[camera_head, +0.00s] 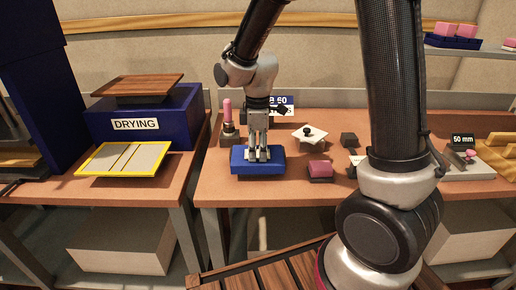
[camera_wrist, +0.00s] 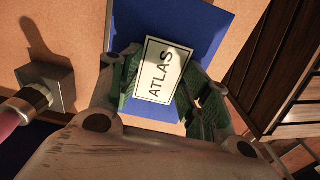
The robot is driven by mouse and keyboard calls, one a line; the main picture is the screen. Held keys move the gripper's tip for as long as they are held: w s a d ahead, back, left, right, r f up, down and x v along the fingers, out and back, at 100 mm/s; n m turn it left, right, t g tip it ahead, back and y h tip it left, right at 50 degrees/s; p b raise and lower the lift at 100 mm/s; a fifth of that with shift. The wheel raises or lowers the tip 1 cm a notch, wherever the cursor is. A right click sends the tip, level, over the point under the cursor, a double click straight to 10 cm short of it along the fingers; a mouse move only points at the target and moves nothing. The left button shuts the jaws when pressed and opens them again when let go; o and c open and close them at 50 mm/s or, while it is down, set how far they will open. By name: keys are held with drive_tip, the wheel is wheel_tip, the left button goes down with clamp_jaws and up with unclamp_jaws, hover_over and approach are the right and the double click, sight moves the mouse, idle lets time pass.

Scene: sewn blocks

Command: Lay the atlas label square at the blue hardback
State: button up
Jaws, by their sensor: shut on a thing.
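The blue hardback (camera_head: 239,165) lies flat near the front edge of the middle bench; its cover (camera_wrist: 205,25) also fills the upper middle of the wrist view. The atlas label (camera_wrist: 163,60) is a white card with a dark border and the word ATLAS. My gripper (camera_head: 257,156) points down over the hardback, shut on the label, with a finger at either side of it in the wrist view. The label looks tilted against the picture and lies over the blue cover. I cannot tell whether it touches the cover. In the head view the fingers hide the label.
A pink-handled tool on a dark block (camera_head: 228,130) stands close left of the hardback. A white square with a black knob (camera_head: 309,138) and a pink block (camera_head: 320,169) are to the right. The gap to the drying bench (camera_head: 125,158) is left.

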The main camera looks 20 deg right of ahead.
sight(257, 153)
drive_tip(key=shift+o, duration=0.4)
drive_tip(key=shift+s+f, duration=0.2)
drive_tip(key=shift+f, duration=0.25)
drive_tip(key=o, duration=0.6)
drive_tip(key=shift+w+f, duration=0.1)
wheel_tip(257, 153, up, 13)
drive_tip(key=s+d+r+m+t, duration=0.1)
drive_tip(key=s+d+m, duration=0.3)
drive_tip(key=s+d, duration=0.1)
drive_tip(key=s+d+r+m+t, duration=0.2)
drive_tip(key=s+d+m, duration=0.3)
drive_tip(key=s, duration=0.2)
drive_tip(key=s+d+r+m+t, duration=0.1)
drive_tip(key=s+d+r+m, duration=0.1)
drive_tip(key=s+d+m, duration=0.3)
drive_tip(key=shift+s+r, duration=0.25)
drive_tip(key=shift+s, duration=0.65)
